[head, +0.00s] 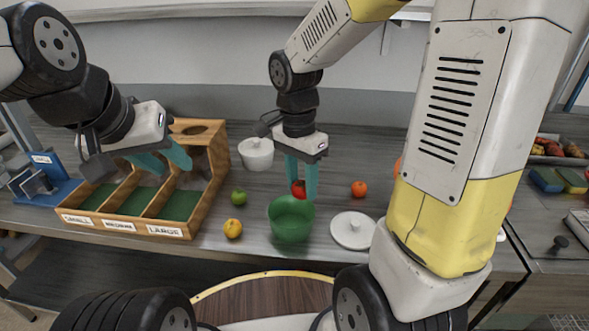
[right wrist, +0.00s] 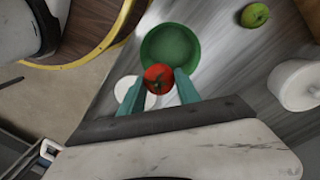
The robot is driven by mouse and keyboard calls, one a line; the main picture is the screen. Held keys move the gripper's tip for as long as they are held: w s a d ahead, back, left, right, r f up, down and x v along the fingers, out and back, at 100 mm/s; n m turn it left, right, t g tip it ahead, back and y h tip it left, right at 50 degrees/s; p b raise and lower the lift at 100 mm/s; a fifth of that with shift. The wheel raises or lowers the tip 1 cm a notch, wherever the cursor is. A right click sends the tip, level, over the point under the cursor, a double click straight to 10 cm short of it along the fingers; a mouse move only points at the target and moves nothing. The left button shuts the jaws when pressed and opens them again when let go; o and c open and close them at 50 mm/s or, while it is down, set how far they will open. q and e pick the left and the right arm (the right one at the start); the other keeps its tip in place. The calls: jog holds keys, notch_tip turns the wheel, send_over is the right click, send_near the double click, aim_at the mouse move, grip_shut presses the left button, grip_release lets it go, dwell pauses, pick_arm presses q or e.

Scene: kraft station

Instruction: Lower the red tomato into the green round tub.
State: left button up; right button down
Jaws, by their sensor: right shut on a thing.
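The red tomato (head: 298,188) is between the teal fingertips of my right gripper (head: 301,184), which is shut on it. In the right wrist view the tomato (right wrist: 158,78) sits between both fingers, its green stem toward the camera. The green round tub (head: 291,219) stands on the table near the front edge. In the right wrist view the tub (right wrist: 168,48) lies just beyond the tomato, which overlaps its near rim. The tomato appears held above the tub's level; the exact height is unclear. My left gripper (head: 168,164) is open and empty over the wooden sorting box.
A wooden sorting box (head: 150,228) with labelled compartments stands at left. A yellow fruit (head: 233,228), a green fruit (head: 239,197) and an orange fruit (head: 359,188) lie around the tub. A white lid (head: 353,230) lies right of it, a white pot (head: 256,153) behind.

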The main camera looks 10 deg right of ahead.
aim_at(302, 202)
jog(key=shift+f, duration=2.85)
jog(key=c, duration=0.8)
grip_release()
jog(key=shift+o, duration=0.2)
jog(key=r, duration=0.8)
jog(key=shift+w+a+r, duration=0.1)
jog(key=shift+w+r, duration=0.05)
jog(key=shift+w, duration=0.05)
jog(key=s+d+r+n+t+y, duration=0.2)
jog(key=s+d+r+n+t, duration=0.2)
jog(key=s+r+n+t, duration=0.3)
notch_tip(302, 202, up, 3)
jog(key=n, duration=0.4)
jog(key=shift+s+d+r+y, duration=0.15)
jog(key=shift+s+d+y, duration=0.1)
jog(key=shift+d+y, duration=0.15)
